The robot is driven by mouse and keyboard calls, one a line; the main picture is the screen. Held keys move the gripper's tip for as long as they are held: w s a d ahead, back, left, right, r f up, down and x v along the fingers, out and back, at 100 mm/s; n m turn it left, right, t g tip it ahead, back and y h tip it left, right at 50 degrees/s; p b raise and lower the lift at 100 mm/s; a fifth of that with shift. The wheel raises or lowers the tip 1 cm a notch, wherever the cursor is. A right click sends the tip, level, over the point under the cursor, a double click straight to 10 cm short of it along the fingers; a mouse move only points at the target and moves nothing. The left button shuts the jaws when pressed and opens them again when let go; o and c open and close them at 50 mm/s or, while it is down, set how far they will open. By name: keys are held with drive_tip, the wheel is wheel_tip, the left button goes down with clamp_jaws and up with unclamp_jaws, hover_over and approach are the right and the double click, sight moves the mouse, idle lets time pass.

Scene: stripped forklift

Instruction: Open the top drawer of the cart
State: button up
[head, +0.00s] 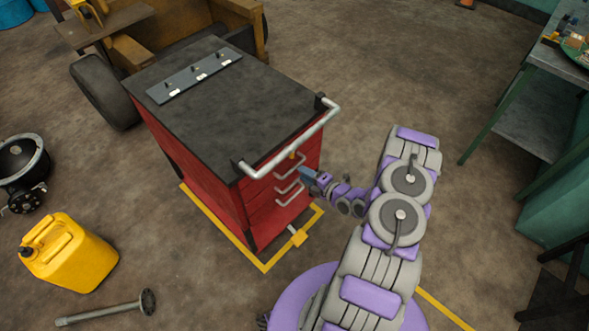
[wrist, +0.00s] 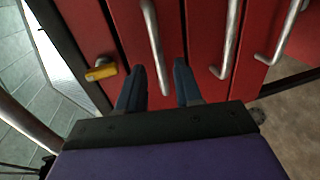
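The red cart (head: 210,165) with a dark top stands left of my arm in the head view. Its front has several drawers with metal bar handles. The top drawer's handle (head: 290,166) is just ahead of my gripper (head: 306,175); it also shows in the wrist view (wrist: 154,45). There my gripper (wrist: 160,68) is open, its two dark fingers on either side of the handle's line. I cannot tell whether the handle is between the fingertips or just beyond them. The top drawer's front (wrist: 126,28) looks closed.
A yellow latch-like part (wrist: 101,72) sits beside the top drawer. A thick push bar (head: 290,140) juts out above the drawers. Lower handles (wrist: 230,40) are close by. A yellow jerrycan (head: 68,252) stands on the floor at left; a workbench (head: 540,100) is at right.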

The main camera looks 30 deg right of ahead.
sight(294, 167)
drive_tip(key=shift+b+x, duration=0.55)
drive_tip(key=shift+x, duration=2.5)
clamp_jaws()
drive_tip(key=shift+s, duration=0.1)
